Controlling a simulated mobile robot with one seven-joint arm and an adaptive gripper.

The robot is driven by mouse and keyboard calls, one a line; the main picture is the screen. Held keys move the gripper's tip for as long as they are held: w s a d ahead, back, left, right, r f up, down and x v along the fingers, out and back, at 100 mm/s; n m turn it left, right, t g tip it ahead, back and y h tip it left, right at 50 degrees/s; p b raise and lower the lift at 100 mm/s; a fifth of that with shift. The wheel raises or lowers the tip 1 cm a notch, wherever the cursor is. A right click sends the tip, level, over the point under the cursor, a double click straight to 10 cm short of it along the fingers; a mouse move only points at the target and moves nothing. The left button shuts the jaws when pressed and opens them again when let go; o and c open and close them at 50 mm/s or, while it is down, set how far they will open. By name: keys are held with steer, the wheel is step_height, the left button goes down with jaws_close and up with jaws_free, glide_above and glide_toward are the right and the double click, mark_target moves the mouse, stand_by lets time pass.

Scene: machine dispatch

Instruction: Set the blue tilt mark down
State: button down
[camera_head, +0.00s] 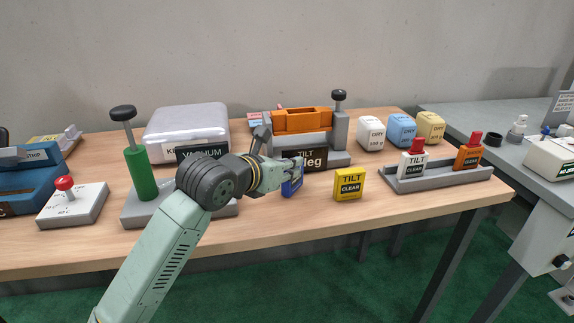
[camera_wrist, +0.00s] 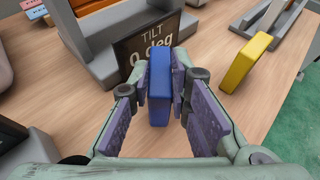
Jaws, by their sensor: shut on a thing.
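The blue tilt mark (camera_wrist: 160,88) is an upright blue block between the two fingers of my gripper (camera_wrist: 163,88) in the wrist view. My gripper is shut on it. In the head view the blue tilt mark (camera_head: 291,178) shows partly behind my gripper (camera_head: 284,176), in front of the tilt sign. The sign (camera_wrist: 148,45) reads "TILT 0 deg" and stands just beyond the mark. Whether the mark's bottom touches the table cannot be told. A yellow "TILT CLEAR" mark (camera_head: 349,185) stands on the table to the right, apart from my gripper.
A grey rack (camera_head: 437,180) at the right holds a white and an orange mark with red tops. White, blue and yellow dry blocks (camera_head: 402,130) stand behind it. The tilt fixture (camera_head: 340,157) with an orange part is behind the sign. Bare wooden table lies around the yellow mark.

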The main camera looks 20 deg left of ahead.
steer(key=c, duration=1.5)
jaws_free()
steer(key=shift+f, duration=0.15)
